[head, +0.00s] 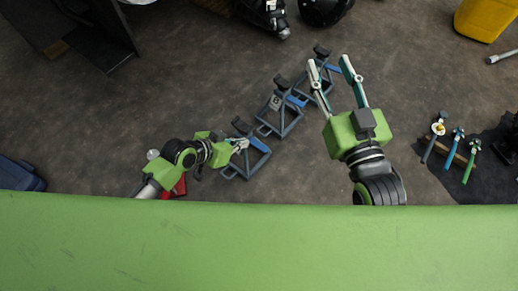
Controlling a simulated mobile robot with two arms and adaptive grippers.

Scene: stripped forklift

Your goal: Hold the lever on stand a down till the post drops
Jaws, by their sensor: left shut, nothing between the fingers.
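Three grey-blue jack stands stand in a diagonal row on the floor: a near one (246,163), a middle one (279,121) and a far one (315,85). Each has a dark top and a bright blue part that looks like its lever, such as the near lever (260,145).
A green surface (260,245) fills the front. A yellow container (483,18) is at the top right. A dark cabinet (85,35) is at the top left. Floor between is clear.

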